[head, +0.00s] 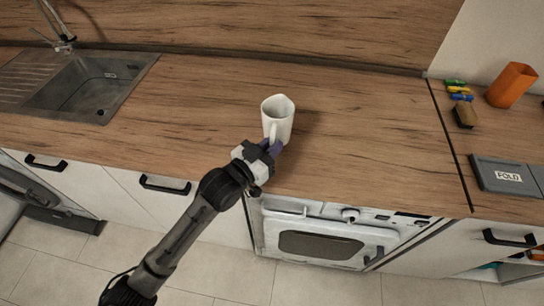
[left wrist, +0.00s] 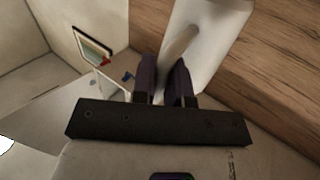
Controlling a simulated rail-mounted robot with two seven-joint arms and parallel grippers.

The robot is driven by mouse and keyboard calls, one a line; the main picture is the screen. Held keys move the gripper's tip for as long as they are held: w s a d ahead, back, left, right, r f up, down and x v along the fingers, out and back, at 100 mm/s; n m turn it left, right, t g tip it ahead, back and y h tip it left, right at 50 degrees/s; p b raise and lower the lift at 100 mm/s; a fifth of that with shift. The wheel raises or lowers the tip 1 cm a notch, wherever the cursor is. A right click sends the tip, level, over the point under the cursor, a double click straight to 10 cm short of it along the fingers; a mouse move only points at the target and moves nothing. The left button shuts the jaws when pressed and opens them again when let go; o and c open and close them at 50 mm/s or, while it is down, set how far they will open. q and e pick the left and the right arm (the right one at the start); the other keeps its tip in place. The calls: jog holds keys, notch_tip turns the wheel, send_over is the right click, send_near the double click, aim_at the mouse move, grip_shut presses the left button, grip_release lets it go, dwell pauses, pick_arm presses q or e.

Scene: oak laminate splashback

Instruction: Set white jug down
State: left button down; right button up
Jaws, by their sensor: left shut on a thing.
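The white jug (head: 278,117) is upright at the front middle of the wooden counter, its handle facing my left gripper. My left gripper (head: 272,148) is shut on the jug's handle at the counter's front edge. In the left wrist view the two dark purple fingers (left wrist: 163,82) close on the handle of the white jug (left wrist: 217,35), which fills the upper middle. I cannot tell whether the jug's base touches the counter. My right gripper is in neither view.
A steel sink (head: 90,88) with a tap is at the left. An orange cup (head: 511,85), small coloured items, a brown block (head: 466,115) and a grey box marked FOLD (head: 506,177) are at the right. A white oven (head: 318,240) is below. The counter around the jug is clear.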

pick_arm(q)
jog(key=shift+f+b, duration=0.65)
jog(key=shift+f, duration=1.3)
jog(key=shift+f, duration=0.1)
jog(key=c, duration=1.1)
grip_release()
jog(key=shift+f, duration=0.1)
jog(key=shift+s+a, duration=0.15)
jog(key=p+v, duration=0.2)
jog(key=v, duration=0.9)
jog(key=shift+s+a, duration=0.2)
jog(key=shift+a, duration=0.05)
